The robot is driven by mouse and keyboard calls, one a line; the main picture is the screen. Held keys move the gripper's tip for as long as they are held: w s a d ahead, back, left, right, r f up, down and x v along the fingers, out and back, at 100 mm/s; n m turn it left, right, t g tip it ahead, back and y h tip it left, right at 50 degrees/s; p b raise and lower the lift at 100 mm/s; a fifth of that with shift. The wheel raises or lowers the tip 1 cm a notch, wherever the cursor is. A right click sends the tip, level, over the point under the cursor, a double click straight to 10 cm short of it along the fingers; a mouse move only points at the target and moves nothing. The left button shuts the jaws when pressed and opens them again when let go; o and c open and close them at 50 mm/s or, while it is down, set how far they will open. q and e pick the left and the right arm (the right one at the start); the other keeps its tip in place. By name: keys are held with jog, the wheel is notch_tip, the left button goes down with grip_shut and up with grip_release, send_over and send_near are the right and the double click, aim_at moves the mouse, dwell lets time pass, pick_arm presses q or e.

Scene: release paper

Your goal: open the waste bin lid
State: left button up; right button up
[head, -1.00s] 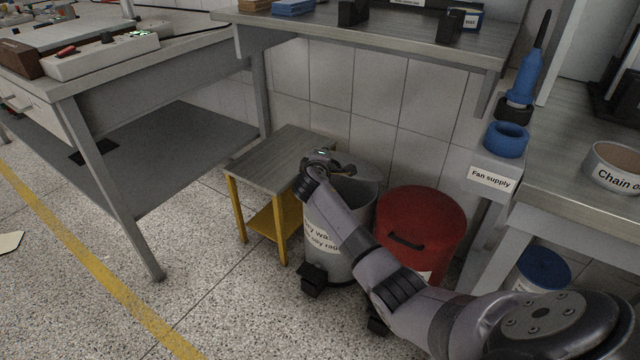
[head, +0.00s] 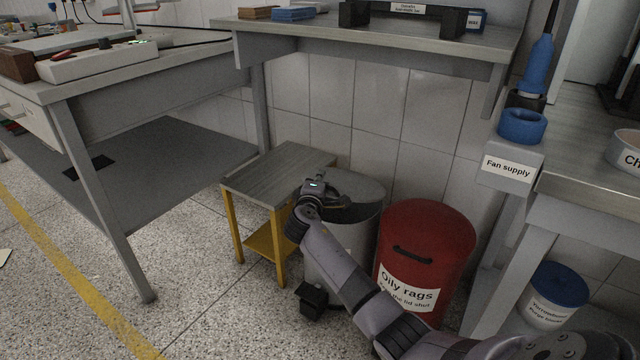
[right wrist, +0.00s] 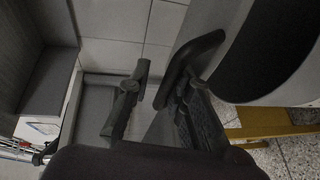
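The grey waste bin (head: 352,240) stands on the floor between a small stool and a red bin. Its rounded grey top (head: 362,188) shows at the rim, partly behind my right gripper. My right gripper (head: 328,198) is at the left front of that top. A dark oval area of the bin (right wrist: 275,48) lies close beside one finger; contact is unclear. My left gripper is not in view.
A stool with yellow legs (head: 284,165) stands close left of the bin. The red bin (head: 425,240), labelled for oily rags, is close on the right. A grey shelf (head: 400,42) overhangs behind. A blue-lidded tub (head: 558,285) stands at right. Open floor lies at front left.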

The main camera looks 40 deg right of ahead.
jog(key=shift+a+r, duration=0.1)
jog(key=p+v, duration=1)
jog(key=v, duration=1)
jog(key=shift+f, duration=0.4)
dwell(0.6)
jog(key=shift+s, duration=0.1)
